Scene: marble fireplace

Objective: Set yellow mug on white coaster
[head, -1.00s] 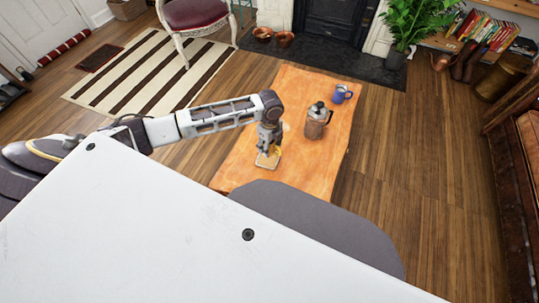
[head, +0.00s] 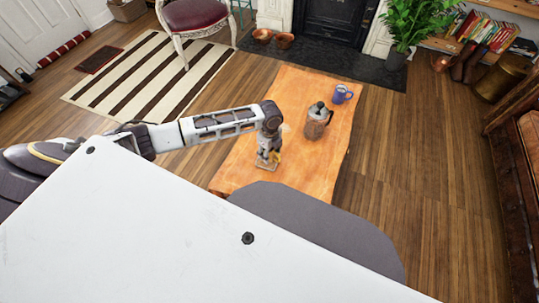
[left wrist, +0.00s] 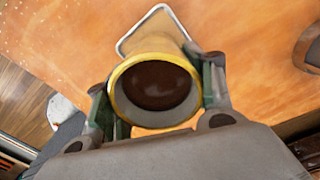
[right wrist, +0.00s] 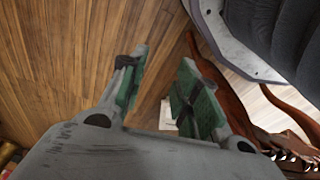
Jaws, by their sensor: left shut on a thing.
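The yellow mug (left wrist: 117,98), with dark contents inside, is between the fingers of my left gripper (left wrist: 157,92); the gripper is shut on it. In the head view the left gripper (head: 268,152) points down at the near part of the table, with a little yellow of the mug (head: 274,157) showing. The pale coaster (head: 263,166) lies under the gripper. Whether the mug touches the coaster is hidden. My right gripper (right wrist: 164,60) is open and empty.
The orange wooden table (head: 300,175) also holds a glass-and-metal coffee press (head: 317,122), right of my left gripper, and a blue mug (head: 341,94) farther back. The table's near right is clear. The right wrist view shows wooden floor (right wrist: 60,60) and wooden furniture legs (right wrist: 215,75).

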